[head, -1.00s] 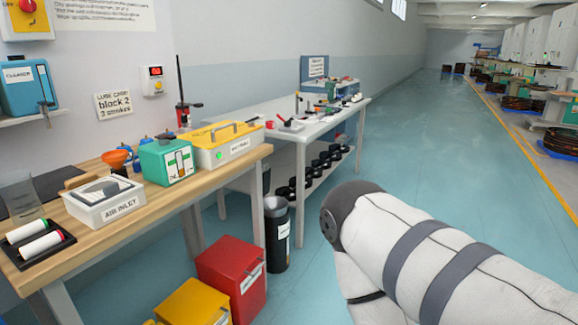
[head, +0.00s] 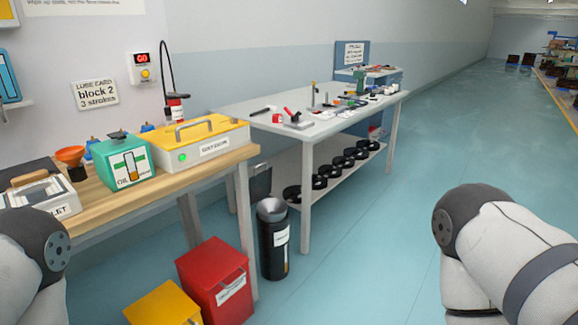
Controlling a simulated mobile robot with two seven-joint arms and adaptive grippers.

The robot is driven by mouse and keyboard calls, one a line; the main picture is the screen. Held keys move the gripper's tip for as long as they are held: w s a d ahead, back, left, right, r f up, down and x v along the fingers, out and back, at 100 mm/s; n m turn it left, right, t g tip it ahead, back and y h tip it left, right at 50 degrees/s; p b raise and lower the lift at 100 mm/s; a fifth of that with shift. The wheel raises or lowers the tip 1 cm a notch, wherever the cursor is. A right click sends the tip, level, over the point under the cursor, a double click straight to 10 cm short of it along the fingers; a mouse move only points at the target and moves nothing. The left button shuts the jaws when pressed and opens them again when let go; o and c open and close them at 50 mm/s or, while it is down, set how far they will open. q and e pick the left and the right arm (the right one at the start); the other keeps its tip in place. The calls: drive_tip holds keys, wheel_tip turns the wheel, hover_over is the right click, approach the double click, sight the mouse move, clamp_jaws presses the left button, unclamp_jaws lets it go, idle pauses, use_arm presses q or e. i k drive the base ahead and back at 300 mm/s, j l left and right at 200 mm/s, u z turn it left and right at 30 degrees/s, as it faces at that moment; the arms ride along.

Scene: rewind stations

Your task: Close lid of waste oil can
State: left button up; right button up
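A black cylindrical can (head: 274,248) with a grey funnel-like top and a white label stands upright on the floor, between the wooden bench and the white table. A red box-shaped bin (head: 212,278) with a handle and label stands on the floor left of it. Their label text is too small to read, so I cannot tell for certain which is the waste oil can. I cannot make out a separate lid on the black can. Parts of both my arms show at the lower left and lower right, away from the can; neither gripper is in view.
A yellow bin (head: 165,305) stands beside the red one. The wooden bench (head: 163,187) carries a green oil box (head: 121,162) and a yellow case (head: 200,143). The white table (head: 306,186) has several black rings on its lower shelf. The blue floor to the right is open.

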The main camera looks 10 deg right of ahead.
sight(259, 185)
drive_tip(key=i+l, duration=0.25)
drive_tip(key=i, duration=0.2)
drive_tip(key=i+l, duration=0.3)
drive_tip(key=i, duration=0.15)
drive_tip(key=i+l+z, duration=0.1)
drive_tip(key=i+l, duration=0.15)
drive_tip(key=i, duration=0.2)
drive_tip(key=i+l, duration=0.2)
drive_tip(key=i, duration=0.25)
